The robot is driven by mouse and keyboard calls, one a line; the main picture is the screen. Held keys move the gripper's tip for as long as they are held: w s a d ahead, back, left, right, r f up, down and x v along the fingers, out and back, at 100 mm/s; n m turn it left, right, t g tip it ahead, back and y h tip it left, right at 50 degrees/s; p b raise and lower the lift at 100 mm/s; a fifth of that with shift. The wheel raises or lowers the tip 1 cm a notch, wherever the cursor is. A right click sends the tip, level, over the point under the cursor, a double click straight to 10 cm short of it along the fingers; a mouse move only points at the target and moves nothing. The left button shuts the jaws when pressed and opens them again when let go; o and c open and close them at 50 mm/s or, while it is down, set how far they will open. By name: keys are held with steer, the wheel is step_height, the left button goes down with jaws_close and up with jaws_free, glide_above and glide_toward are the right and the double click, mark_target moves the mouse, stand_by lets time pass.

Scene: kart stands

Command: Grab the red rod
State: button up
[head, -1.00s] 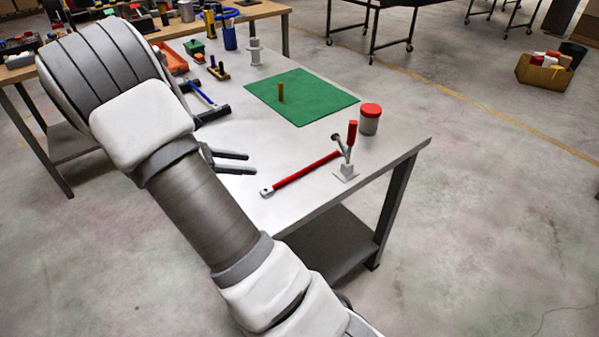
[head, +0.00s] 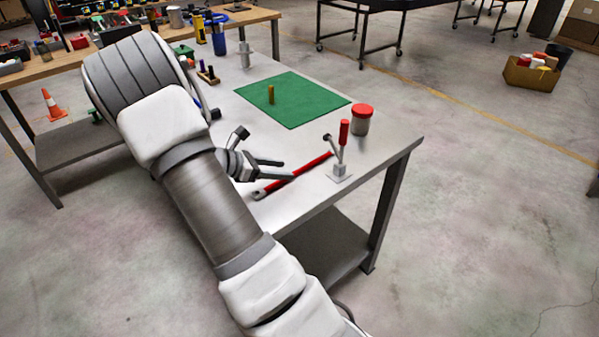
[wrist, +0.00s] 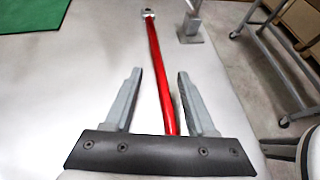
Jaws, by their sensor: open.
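The red rod (head: 303,171) lies flat on the grey metal table (head: 312,190), slanting from near the front edge toward the clamp. In the wrist view the rod (wrist: 159,70) runs away from me with a metal end at the top. My gripper (head: 288,169) is open and empty, with its fingers over the near part of the rod. In the wrist view my gripper (wrist: 157,90) has one finger on each side of the rod, with gaps between. I cannot tell how high the fingers are above the table.
A toggle clamp with a red handle (head: 344,132) stands beside the rod's far end. A red-lidded jar (head: 361,122) is behind it. A green mat (head: 300,105) with a small brass peg (head: 271,94) lies farther back. A hammer's head (head: 215,114) shows partly behind my arm.

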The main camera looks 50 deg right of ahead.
mark_target(297, 170)
steer(key=x, duration=0.4)
steer(key=shift+d+r+b, duration=0.1)
steer(key=shift+d+b, duration=0.1)
steer(key=shift+b, duration=0.15)
steer(key=shift+w, duration=0.1)
jaws_close()
stand_by(0.9)
